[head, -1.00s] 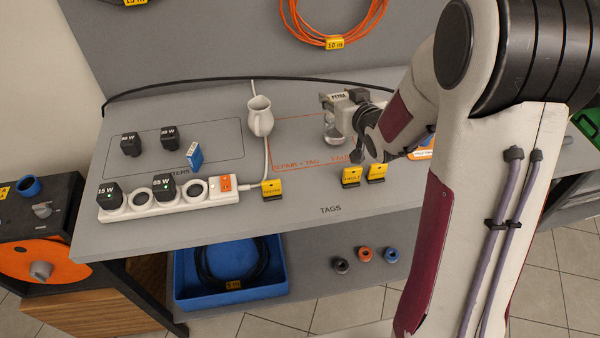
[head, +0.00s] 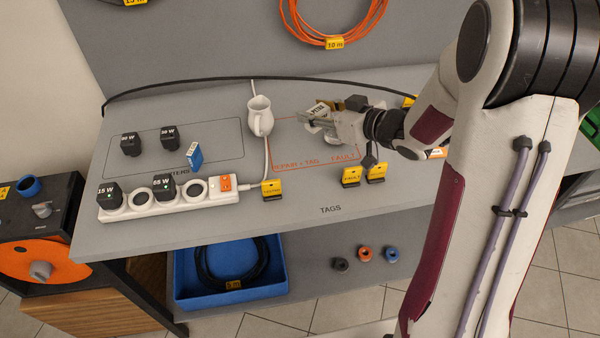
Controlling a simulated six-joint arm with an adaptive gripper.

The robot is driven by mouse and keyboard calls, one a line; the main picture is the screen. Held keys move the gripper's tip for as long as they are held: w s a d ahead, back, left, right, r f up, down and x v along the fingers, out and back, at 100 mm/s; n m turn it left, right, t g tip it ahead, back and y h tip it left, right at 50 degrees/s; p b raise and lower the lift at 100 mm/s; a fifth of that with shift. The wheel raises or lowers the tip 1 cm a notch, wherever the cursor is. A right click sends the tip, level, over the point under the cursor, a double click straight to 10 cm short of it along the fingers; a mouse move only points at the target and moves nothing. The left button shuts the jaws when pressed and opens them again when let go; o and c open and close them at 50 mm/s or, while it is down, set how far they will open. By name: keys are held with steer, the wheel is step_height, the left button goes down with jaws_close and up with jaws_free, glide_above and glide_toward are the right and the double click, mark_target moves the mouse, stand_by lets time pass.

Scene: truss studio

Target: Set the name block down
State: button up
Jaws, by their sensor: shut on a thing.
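The name block (head: 318,108) is a small pale block with dark lettering that looks like PETRA. The block looks tilted in the picture. The fingers hide part of it, and I cannot tell whether it touches anything below.
A rounded pale thing under my gripper is mostly hidden. Yellow tags (head: 351,175) stand near the front. A power strip (head: 150,204) with chargers lies at left. Bare bench lies around the TAGS lettering.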

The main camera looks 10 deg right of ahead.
steer(key=s+a+n+g+y, duration=0.1)
steer(key=s+a+n+y, duration=0.1)
steer(key=s+a, duration=0.2)
steer(key=shift+a+f+n+g+y, duration=0.3)
steer(key=shift+a+n+g, duration=0.1)
steer(key=shift+a, duration=0.15)
steer(key=shift+f, duration=2.9)
steer(key=shift+f, duration=2.05)
steer(key=shift+f, duration=0.6)
